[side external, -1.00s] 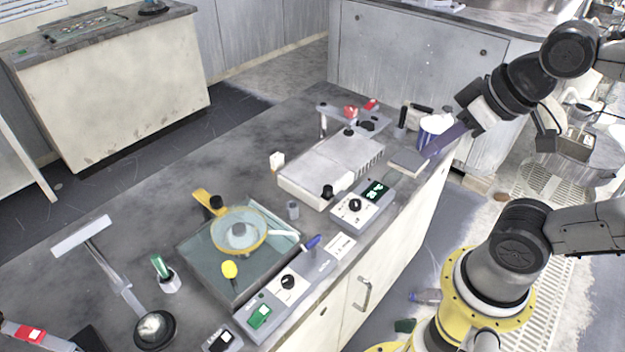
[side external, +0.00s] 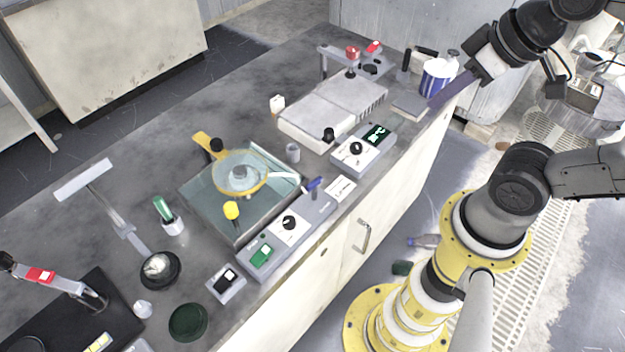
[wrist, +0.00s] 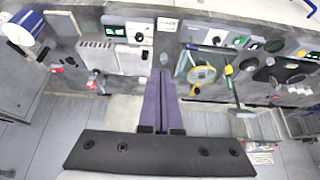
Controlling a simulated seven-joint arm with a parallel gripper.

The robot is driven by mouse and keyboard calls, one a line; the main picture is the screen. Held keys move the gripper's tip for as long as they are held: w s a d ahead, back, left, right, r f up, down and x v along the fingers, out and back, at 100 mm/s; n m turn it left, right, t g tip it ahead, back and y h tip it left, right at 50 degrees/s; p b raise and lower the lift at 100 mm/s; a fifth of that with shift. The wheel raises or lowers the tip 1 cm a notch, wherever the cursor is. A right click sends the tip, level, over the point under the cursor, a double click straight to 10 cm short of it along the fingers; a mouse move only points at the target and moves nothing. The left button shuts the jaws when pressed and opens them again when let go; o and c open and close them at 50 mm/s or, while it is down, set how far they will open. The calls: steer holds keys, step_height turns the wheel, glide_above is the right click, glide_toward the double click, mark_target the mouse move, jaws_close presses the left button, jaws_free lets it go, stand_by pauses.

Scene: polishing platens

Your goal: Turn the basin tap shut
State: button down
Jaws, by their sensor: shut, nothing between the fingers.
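A glass-topped basin (side external: 212,203) with a yellow ring (side external: 262,186) sits in the middle of the bench in the side view. A small blue lever (side external: 314,183) stands at its right corner and may be the tap; a yellow knob (side external: 232,210) stands at its near edge. I cannot tell for sure which is the basin tap, nor how far it is turned. The yellow ring also shows in the wrist view (wrist: 190,75). My gripper (side external: 432,105) is shut and empty, its purple fingers over the bench's right end, well apart from the basin. They also show in the wrist view (wrist: 161,75).
A grey box (side external: 330,105) with control panels stands between the basin and my gripper. A flat grey pad (side external: 409,105) and a white-and-blue tin (side external: 436,78) are close to my fingers. A red-handled arm (side external: 40,276) stands at the far left. The bench's front edge faces my base.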

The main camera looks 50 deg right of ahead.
steer(key=c, duration=1.1)
jaws_free()
steer(key=shift+c, duration=0.2)
steer(key=shift+o, duration=1.3)
steer(key=shift+n, duration=0.7)
steer(key=n+g, duration=0.6)
steer(key=n, duration=1)
glide_above(314, 181)
step_height(314, 181, down, 10)
steer(key=f, duration=0.1)
step_height(314, 181, down, 12)
steer(key=shift+f, duration=0.25)
jaws_close()
